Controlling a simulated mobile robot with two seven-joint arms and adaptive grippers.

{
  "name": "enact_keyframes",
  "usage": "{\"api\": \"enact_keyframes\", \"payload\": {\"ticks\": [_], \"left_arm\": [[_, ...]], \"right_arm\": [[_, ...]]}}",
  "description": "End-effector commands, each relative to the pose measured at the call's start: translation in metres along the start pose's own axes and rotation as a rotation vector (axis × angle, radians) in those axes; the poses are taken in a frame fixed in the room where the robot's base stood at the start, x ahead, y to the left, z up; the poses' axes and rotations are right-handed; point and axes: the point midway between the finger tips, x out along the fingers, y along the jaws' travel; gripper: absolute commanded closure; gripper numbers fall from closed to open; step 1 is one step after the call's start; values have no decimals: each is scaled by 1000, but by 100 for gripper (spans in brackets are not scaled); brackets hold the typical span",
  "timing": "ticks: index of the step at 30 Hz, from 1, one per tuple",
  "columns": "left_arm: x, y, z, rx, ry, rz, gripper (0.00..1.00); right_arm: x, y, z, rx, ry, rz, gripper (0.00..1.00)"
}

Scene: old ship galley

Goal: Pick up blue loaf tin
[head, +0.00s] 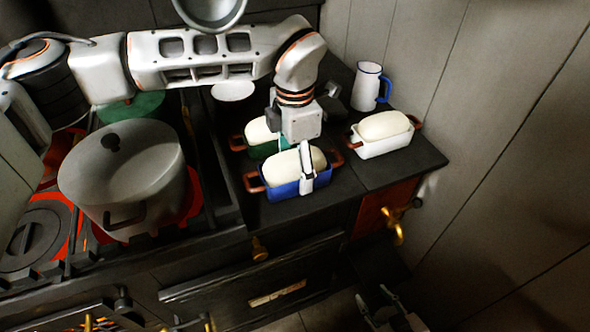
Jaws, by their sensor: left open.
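The blue loaf tin (284,191) stands on the dark counter with pale dough in it and a red-brown handle at each end. My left gripper (295,163) is right over it, pointing down and open. One finger shows in front of the tin's near long side; the other is mostly hidden behind the gripper and the dough. I cannot tell whether the fingers touch the tin. My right gripper (377,300) is low at the bottom edge, in front of the counter, its fingers apart and empty.
A green loaf tin (264,150) stands close behind the blue one. A white loaf tin (385,144) and a white jug with a blue handle (366,87) stand to the right. A large pot (122,180) sits on the stove at left. Panelled wall closes the right side.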

Motion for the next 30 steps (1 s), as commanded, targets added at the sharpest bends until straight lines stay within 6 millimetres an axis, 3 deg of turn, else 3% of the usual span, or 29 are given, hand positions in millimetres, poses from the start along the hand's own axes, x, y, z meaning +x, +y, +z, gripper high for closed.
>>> {"api": "enact_keyframes", "payload": {"ticks": [10,17,30], "left_arm": [[10,0,0,-1,0,0,26],[10,0,0,-1,0,0,83],[0,1,1,-1,-2,2,83]], "right_arm": [[0,-1,0,0,0,-1,60],[0,-1,0,0,0,-1,60],[0,0,0,0,0,-1,60]]}}
